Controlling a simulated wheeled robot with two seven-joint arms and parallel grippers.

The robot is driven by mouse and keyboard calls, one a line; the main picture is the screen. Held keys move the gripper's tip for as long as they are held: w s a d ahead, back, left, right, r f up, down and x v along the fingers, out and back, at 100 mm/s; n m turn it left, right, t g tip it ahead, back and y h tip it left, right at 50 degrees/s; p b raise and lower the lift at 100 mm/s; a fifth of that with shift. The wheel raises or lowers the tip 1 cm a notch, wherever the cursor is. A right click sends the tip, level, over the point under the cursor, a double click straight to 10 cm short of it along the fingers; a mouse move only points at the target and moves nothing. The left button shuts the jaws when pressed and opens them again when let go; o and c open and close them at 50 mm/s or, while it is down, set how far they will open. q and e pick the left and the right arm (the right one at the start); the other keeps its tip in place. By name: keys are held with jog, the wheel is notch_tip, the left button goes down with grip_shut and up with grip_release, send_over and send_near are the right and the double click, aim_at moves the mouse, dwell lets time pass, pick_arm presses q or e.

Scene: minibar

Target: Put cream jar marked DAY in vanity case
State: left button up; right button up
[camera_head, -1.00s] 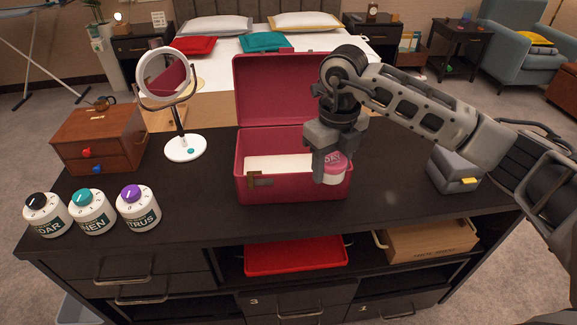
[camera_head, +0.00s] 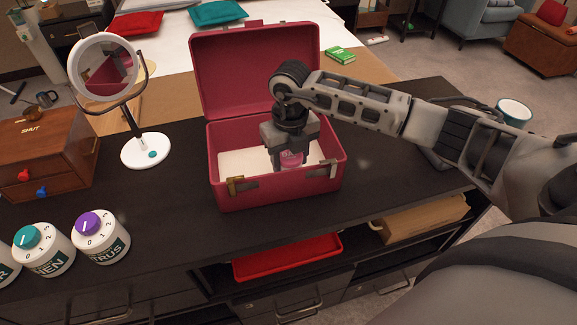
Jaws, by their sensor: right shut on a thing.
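The vanity case (camera_head: 275,193) is dark red and stands open on the dark counter, its lid raised at the back. My right gripper (camera_head: 290,166) points down inside the case opening, toward its right half. It is shut on the pink cream jar (camera_head: 292,160), which shows only in part between the fingers. The jar is below the rim level in the picture; whether it touches the case floor I cannot tell. Its marking is not readable now. My left gripper is not in view.
A round mirror (camera_head: 106,68) on a white base and a wooden drawer box (camera_head: 45,160) stand left of the case. White canisters with coloured knobs (camera_head: 101,238) line the front left. A red tray (camera_head: 287,256) sits in the shelf below.

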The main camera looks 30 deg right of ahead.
notch_tip(320, 180, down, 3)
jog(key=shift+f, duration=0.2)
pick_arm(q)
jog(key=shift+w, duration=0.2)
pick_arm(e)
jog(key=shift+f, duration=0.2)
jog(key=o, duration=0.8)
jog(key=shift+c, duration=0.2)
jog(key=shift+o, duration=1.2)
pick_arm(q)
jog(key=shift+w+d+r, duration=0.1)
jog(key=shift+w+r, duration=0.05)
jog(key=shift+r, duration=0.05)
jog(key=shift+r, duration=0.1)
pick_arm(e)
jog(key=shift+r, duration=0.1)
